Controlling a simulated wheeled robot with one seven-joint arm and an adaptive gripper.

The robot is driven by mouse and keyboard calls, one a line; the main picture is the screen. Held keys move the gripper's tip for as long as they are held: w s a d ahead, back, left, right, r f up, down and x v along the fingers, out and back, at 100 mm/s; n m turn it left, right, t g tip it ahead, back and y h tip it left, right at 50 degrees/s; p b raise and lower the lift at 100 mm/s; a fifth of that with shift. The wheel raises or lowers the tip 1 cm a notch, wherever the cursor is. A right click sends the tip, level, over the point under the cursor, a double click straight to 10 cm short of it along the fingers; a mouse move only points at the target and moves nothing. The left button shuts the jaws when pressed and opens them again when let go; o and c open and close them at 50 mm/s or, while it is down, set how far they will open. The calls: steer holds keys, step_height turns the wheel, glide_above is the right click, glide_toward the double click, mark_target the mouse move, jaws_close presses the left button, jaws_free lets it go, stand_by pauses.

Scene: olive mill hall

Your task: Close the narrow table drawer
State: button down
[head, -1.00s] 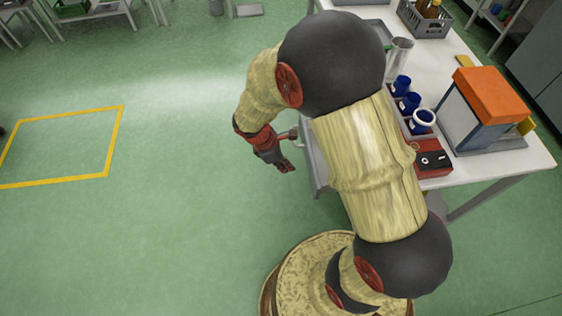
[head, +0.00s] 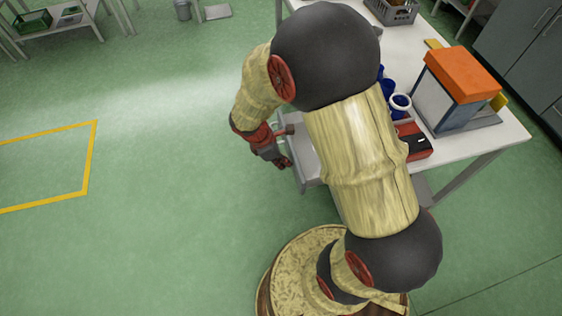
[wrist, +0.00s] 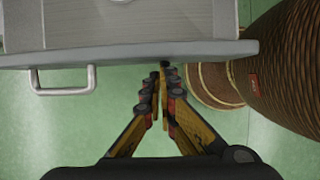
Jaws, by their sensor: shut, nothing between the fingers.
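The drawer (head: 307,167) is grey and sticks out from the left side of the white table (head: 484,136), partly hidden behind my arm. In the wrist view its front panel (wrist: 130,54) crosses the top, with a pale bar handle (wrist: 62,91) on the left. Part of the drawer's inside shows empty beyond the panel. My gripper (head: 286,164) is shut and empty, outside the drawer front. In the wrist view its fingertips (wrist: 160,70) are at the panel's lower edge, right of the handle; I cannot tell whether they touch it.
On the table are an orange-topped box (head: 463,72), a red box with a black top (head: 414,143), blue jars (head: 388,88) and a grey crate (head: 392,12). The green floor left of the drawer is clear. My round base is close to the drawer's right end.

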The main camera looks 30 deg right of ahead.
steer(key=s+d+p, duration=0.1)
steer(key=s+d, duration=0.1)
steer(key=d, duration=0.5)
steer(key=s+d+p, duration=0.2)
steer(key=d, duration=0.5)
steer(key=s+d+p, duration=0.1)
steer(key=s+d, duration=0.1)
steer(key=d, duration=0.4)
steer(key=shift+d+p, duration=0.35)
steer(key=shift+d, duration=0.05)
